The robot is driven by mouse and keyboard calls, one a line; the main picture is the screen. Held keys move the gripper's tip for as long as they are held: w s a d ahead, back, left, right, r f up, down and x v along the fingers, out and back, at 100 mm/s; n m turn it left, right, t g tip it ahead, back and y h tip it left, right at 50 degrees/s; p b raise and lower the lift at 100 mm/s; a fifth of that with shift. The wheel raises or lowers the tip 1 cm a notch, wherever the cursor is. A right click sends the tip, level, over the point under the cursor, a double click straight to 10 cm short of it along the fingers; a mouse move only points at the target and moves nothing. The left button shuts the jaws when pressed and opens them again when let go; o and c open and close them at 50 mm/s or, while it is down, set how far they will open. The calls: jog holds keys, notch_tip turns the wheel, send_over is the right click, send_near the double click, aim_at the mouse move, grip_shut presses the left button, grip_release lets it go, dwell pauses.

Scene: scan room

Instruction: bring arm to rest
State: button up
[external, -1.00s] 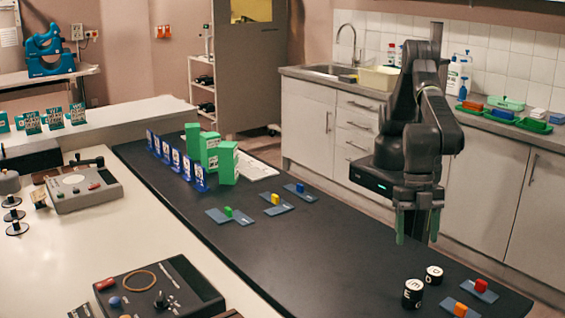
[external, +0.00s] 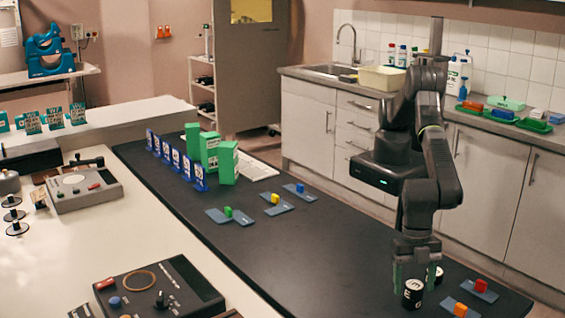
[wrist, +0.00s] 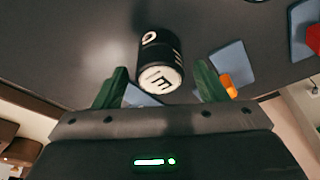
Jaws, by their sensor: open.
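My gripper (external: 414,276) is open, low over the right end of the dark bench, with its green fingers pointing down. In the wrist view, one can (wrist: 160,60) with a white lettered top shows ahead of and between the open fingers (wrist: 162,82). I cannot tell whether the fingers touch it. Nothing is clearly held.
Orange (external: 460,310) and red (external: 481,285) blocks on blue plates lie right of the cans. Green (external: 228,212), yellow (external: 275,198) and blue (external: 300,187) blocks lie farther back, near green boxes (external: 228,162). The bench middle (external: 310,245) is clear.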

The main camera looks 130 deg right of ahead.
jog(key=shift+r, duration=1.3)
